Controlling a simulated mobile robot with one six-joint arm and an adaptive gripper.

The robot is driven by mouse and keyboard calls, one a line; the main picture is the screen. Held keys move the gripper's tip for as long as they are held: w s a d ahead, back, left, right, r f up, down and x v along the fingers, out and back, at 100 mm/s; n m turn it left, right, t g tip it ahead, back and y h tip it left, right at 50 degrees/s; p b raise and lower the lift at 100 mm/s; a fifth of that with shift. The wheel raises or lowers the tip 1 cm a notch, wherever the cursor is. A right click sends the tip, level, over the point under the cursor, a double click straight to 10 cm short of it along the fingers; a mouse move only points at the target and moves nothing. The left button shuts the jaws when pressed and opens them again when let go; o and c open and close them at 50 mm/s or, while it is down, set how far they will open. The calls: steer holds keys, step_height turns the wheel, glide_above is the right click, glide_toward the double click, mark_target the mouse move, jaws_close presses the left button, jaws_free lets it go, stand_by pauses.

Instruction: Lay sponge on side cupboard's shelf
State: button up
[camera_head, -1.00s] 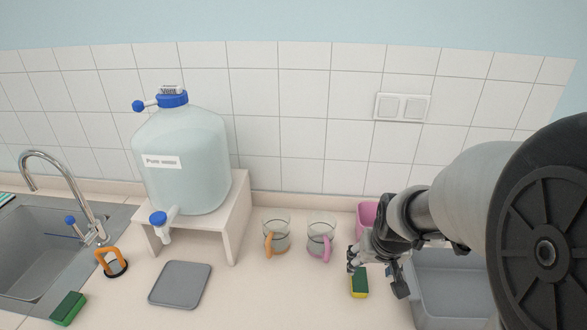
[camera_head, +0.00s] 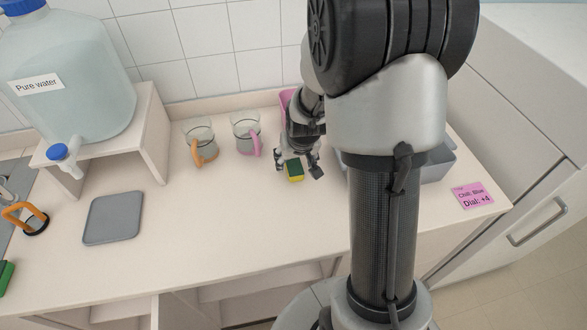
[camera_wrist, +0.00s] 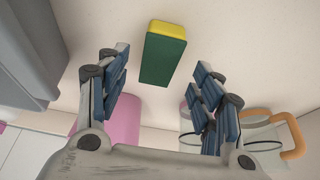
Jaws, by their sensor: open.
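My gripper (camera_wrist: 160,92) is open, with a finger to either side and nothing held. In the head view my gripper (camera_head: 298,166) is just over the sponge, partly hiding it. A white side cupboard (camera_head: 520,150) with a bar handle stands at the right; its door looks shut and no shelf inside shows.
Mugs with orange (camera_head: 200,140) and pink (camera_head: 245,132) handles stand close left of my gripper. A grey bin (camera_head: 437,165) is to the right, partly behind my arm. A pink note (camera_head: 474,195) and a grey mat (camera_head: 112,218) lie on the counter. Open compartments show below its front edge.

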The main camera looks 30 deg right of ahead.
mark_target(294, 164)
steer(key=b+x, duration=0.1)
steer(key=x, duration=0.2)
steer(key=shift+w+d+f, duration=0.1)
steer(key=shift+w+f, duration=0.05)
steer(key=shift+f, duration=0.05)
steer(key=c, duration=0.9)
steer(key=shift+r, duration=0.2)
